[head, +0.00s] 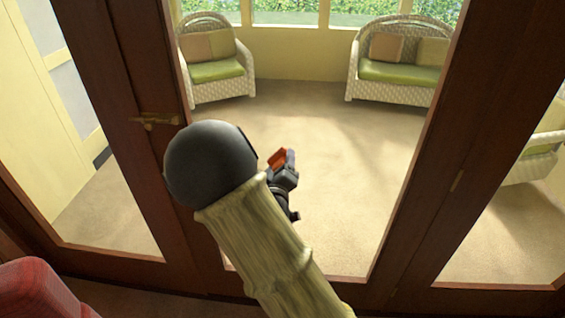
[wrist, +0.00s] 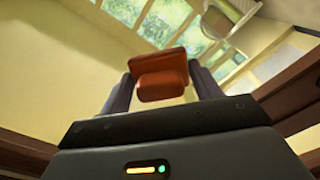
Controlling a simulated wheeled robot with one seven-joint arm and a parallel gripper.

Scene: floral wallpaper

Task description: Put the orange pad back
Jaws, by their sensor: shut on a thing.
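My gripper (head: 290,169) is held out in front of the glazed doors, past the dark rounded part of my arm. It is shut on the orange pad (head: 278,158), a small orange-red block. In the wrist view the orange pad (wrist: 160,72) sits between the two dark fingers of my gripper (wrist: 160,85), which press on its sides. The pad is up in the air, apart from any surface. My arm hides part of the gripper in the head view.
Dark wooden door frames (head: 128,130) with a brass handle (head: 155,119) stand around the gripper. Beyond are a wicker chair (head: 222,88) and a wicker loveseat (head: 395,88) on a clear beige carpet (head: 320,120). A red seat (head: 40,288) is at the lower left.

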